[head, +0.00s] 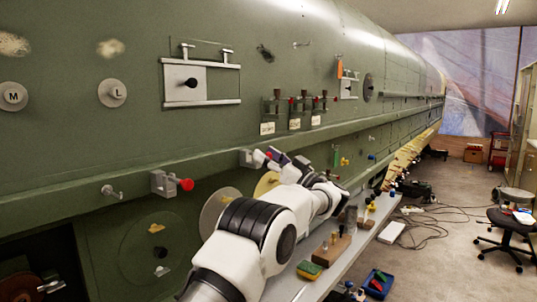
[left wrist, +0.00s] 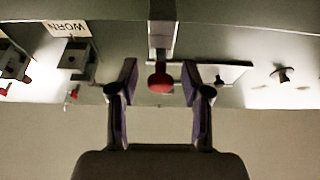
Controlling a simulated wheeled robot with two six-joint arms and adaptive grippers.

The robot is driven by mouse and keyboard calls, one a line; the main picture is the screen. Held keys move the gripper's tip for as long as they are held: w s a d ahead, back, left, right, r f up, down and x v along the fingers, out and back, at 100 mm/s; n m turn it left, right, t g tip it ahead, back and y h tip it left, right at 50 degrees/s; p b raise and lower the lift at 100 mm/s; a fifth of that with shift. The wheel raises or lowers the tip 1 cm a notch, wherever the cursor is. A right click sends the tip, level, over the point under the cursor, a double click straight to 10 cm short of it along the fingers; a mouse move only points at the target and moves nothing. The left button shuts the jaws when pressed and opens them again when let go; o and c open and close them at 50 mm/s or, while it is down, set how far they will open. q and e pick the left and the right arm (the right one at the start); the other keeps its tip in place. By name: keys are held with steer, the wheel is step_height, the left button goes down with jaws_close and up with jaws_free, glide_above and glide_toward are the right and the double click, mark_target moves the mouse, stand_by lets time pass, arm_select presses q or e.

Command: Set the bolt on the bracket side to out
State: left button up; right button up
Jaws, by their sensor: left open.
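A grey bolt block (head: 247,158) sits on the green fuselage ledge, with my left gripper (head: 273,160) at its outer end. In the left wrist view the grey block (left wrist: 162,35) ends in a red knob (left wrist: 160,83). My left gripper (left wrist: 160,90) is open, with one finger on each side of the knob and visible gaps. A second grey block (head: 160,183) with a red knob (head: 186,184) is on the ledge farther left. The frames do not show clearly which block is the bracket side. My right gripper is not in view.
A plate with a black knob (head: 191,82) is above the ledge. Several red-knobbed fittings with labels (head: 295,124) are to its right. A bench (head: 352,245) with small items runs below my arm.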

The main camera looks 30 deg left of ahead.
arm_select(q)
steer(key=shift+d, duration=0.25)
steer(key=shift+c, duration=1.3)
jaws_close()
steer(key=shift+s+d, duration=0.1)
steer(key=shift+d, duration=1.25)
steer(key=shift+o, duration=1.3)
jaws_free()
steer(key=shift+a+f, duration=0.1)
steer(key=shift+a, duration=0.05)
